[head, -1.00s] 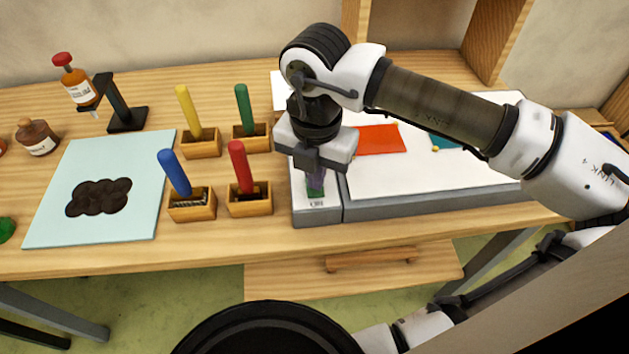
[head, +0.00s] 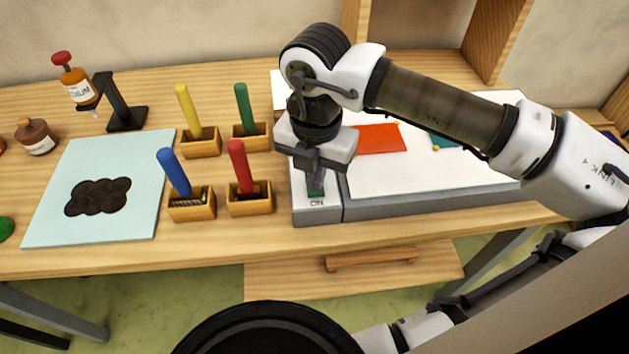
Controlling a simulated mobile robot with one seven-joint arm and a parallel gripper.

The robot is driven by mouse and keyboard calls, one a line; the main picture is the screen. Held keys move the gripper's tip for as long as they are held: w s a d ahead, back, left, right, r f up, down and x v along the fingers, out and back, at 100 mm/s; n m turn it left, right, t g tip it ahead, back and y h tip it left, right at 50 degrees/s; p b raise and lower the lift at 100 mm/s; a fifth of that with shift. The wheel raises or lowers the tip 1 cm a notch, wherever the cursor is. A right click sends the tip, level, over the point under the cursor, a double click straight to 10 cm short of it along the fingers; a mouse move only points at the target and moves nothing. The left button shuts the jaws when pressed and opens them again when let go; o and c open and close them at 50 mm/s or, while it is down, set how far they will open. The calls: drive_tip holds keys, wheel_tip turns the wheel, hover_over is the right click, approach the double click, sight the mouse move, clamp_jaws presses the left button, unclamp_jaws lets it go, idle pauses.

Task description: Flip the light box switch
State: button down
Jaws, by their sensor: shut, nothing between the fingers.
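The light box (head: 430,205) is a grey-edged box with a white top at the right of the table. Its switch (head: 316,191) is a small dark green piece on the control strip at the box's left end, with lettering that seems to read ON in front of it. My gripper (head: 317,176) is shut and empty, pointing down at the switch. Its fingertips are right at or just over the switch; I cannot tell whether they touch. The gripper hides the back part of the switch and strip.
Wooden holders with blue (head: 173,172), red (head: 240,166), yellow (head: 188,110) and green (head: 244,108) handled tools stand just left of the box. An orange glass piece (head: 379,139) lies on the box top. A pale blue mat (head: 145,190) and a bottle (head: 75,83) are further left.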

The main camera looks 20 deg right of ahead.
drive_tip(key=shift+f+b, duration=0.85)
drive_tip(key=shift+b, duration=0.05)
idle(0.3)
drive_tip(key=shift+r, duration=0.15)
drive_tip(key=shift+r+p, duration=1.6)
drive_tip(key=shift+r, duration=1.85)
